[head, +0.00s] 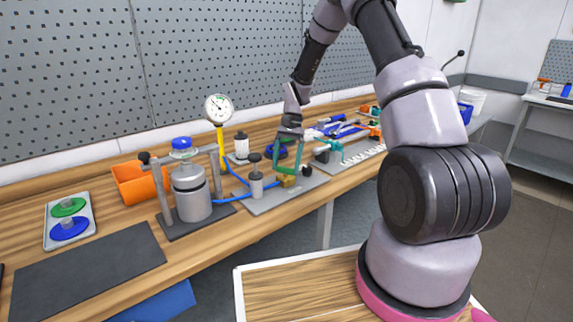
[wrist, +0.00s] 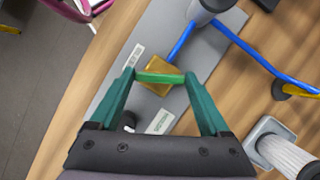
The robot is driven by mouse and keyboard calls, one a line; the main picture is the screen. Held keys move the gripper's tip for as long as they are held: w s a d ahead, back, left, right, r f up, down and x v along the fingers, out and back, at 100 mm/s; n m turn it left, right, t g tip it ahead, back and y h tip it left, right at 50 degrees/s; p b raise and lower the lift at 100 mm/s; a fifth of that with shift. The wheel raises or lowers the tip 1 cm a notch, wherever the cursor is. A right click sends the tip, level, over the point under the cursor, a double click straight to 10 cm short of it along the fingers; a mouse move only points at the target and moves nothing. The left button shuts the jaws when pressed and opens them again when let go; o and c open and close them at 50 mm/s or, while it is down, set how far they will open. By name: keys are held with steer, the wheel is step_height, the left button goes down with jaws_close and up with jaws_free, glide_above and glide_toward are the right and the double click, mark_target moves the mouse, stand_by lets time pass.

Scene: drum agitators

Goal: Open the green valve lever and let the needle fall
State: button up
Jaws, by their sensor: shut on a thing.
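The green valve lever (wrist: 160,77) lies across the top of a brass valve body (wrist: 157,89) in the wrist view. My gripper (wrist: 158,74) has its two teal fingers on either side of the lever, shut on its ends. In the head view my gripper (head: 287,172) reaches down to the brass valve (head: 287,182) on a grey plate; the lever is hard to tell from the fingers there. A round white gauge (head: 218,107) stands on a yellow stem to the left. Its dark needle shows, but the reading is too small to tell.
A grey drum (head: 191,195) in a frame stands left of the valve, with an orange bin (head: 134,183) behind it. Blue hoses (wrist: 181,43) run beside the valve. A white ribbed cylinder (wrist: 277,151) stands close to my gripper's right. Tools crowd the bench further right.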

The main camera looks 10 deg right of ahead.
steer(key=n+h, duration=0.1)
steer(key=n, duration=0.2)
steer(key=n+h, duration=0.1)
steer(key=n, duration=0.1)
steer(key=shift+w+a+n+g, duration=0.15)
steer(key=shift+n+g, duration=0.15)
steer(key=shift+n, duration=0.1)
steer(key=n+h, duration=0.2)
steer(key=n, duration=0.2)
steer(key=shift+a+n, duration=0.1)
steer(key=shift+n, duration=0.3)
steer(key=o, duration=1.2)
steer(key=v, duration=1.1)
steer(key=shift+a, duration=0.15)
